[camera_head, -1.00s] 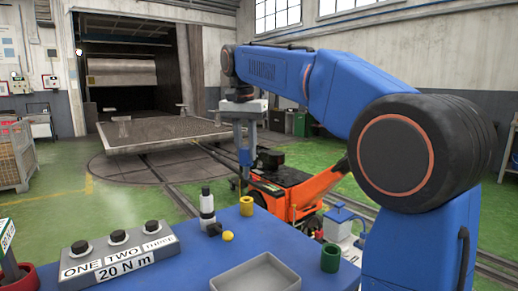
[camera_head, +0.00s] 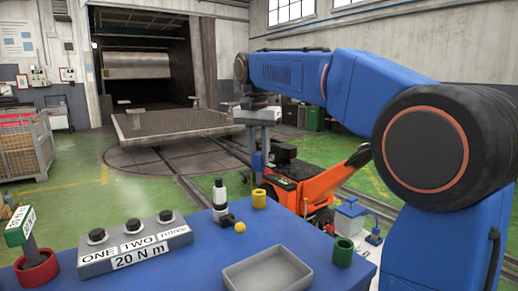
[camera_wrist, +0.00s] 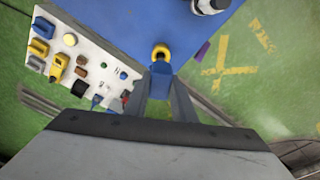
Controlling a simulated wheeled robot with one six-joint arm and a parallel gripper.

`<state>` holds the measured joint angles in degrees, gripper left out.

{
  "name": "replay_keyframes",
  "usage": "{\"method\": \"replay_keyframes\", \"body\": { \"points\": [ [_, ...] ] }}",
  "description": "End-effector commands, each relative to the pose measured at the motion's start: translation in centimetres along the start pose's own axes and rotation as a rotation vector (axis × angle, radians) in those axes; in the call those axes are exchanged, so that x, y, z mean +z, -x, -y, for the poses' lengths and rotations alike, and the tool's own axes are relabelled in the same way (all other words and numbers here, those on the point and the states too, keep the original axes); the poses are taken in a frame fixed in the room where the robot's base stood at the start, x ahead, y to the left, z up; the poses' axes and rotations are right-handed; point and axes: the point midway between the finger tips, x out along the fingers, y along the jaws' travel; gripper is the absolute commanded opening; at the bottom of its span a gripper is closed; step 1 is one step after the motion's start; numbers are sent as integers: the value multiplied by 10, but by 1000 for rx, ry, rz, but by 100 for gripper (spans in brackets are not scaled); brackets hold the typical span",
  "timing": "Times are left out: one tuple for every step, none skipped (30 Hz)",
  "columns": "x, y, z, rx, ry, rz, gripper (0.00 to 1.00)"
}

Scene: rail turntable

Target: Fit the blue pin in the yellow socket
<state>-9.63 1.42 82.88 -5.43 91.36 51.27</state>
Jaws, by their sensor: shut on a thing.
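My gripper (camera_head: 258,160) is shut on the blue pin (camera_wrist: 161,68), which points down between the fingers. In the head view the gripper and pin hang above the yellow socket (camera_head: 259,199), with a gap between. The socket is a short upright ring near the far edge of the blue table. In the wrist view my gripper (camera_wrist: 160,76) is in the lower middle, and the yellow socket (camera_wrist: 161,49) shows just beyond the pin, partly hidden by it. I cannot tell whether the pin is exactly over the opening.
A grey tray (camera_head: 268,272), a green socket (camera_head: 342,251), a button box (camera_head: 135,243) and a red socket (camera_head: 37,272) share the table. An orange vehicle (camera_head: 310,188) stands behind.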

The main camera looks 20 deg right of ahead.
Motion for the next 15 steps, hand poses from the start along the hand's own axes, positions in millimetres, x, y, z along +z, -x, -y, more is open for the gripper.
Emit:
{"method": "replay_keyframes", "body": {
  "points": [
    [1, -3, 0, 0, 0, 0, 0],
    [1, -5, 0, 1, 0, 0, 0],
    [1, -8, -1, 1, 0, 1, 0],
    [2, -9, 0, 1, 0, 1, 0],
    [2, -10, 0, 0, 0, 0, 0],
    [2, -12, 0, 0, 0, 0, 0],
    [2, -13, 0, -1, 0, 0, 0],
    [2, -14, 0, -1, 0, -1, 0],
    [2, -15, 0, -1, 0, 0, 0],
    [2, -16, 0, 0, 0, 0, 0],
    [2, -16, 0, 0, 0, 0, 0],
    [2, -17, 0, 0, 0, 0, 0],
    [2, -17, 0, 0, 0, 0, 0],
    [2, -17, 0, 0, 0, 0, 0],
    [2, -17, 0, 0, 0, 0, 0]
  ]
}}
